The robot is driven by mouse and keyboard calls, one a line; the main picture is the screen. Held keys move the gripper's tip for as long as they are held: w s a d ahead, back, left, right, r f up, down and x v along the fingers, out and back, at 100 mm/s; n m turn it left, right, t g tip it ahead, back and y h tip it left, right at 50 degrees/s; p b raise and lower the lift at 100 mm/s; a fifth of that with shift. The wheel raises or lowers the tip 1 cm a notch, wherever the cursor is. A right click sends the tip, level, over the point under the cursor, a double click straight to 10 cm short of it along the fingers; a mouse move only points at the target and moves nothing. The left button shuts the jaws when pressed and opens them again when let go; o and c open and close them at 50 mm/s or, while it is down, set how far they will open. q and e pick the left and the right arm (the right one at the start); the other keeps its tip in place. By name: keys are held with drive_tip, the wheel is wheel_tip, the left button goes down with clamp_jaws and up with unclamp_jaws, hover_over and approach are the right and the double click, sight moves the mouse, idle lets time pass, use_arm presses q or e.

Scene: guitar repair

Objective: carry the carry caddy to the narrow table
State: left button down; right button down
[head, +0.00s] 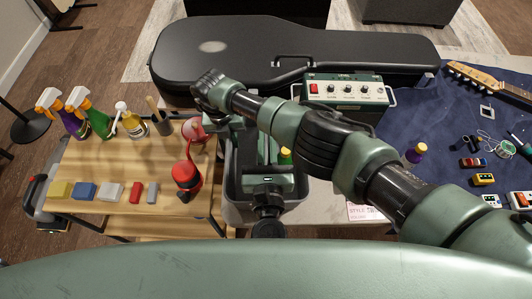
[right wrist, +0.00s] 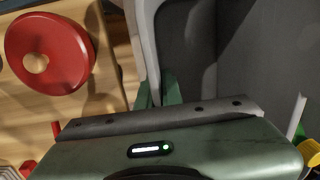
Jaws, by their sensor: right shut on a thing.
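The carry caddy (head: 296,198) is a dark grey, open bin between the wooden table and the blue-matted worktop in the head view. It is partly hidden by my right arm and gripper. My right gripper (head: 268,160) is over it. The small wooden table (head: 110,165), probably the narrow table, is on the left. My left gripper is not in view.
A guitar case (head: 230,60) lies behind. A green amplifier box (head: 342,92) and the tool-strewn blue mat (head: 425,125) are right. The wooden tabletop's middle is clear.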

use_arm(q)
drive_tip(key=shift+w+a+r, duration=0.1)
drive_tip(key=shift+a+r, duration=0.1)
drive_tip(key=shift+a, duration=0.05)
use_arm(e)
drive_tip(key=shift+w+d+r, duration=0.15)
drive_tip(key=shift+d, duration=0.15)
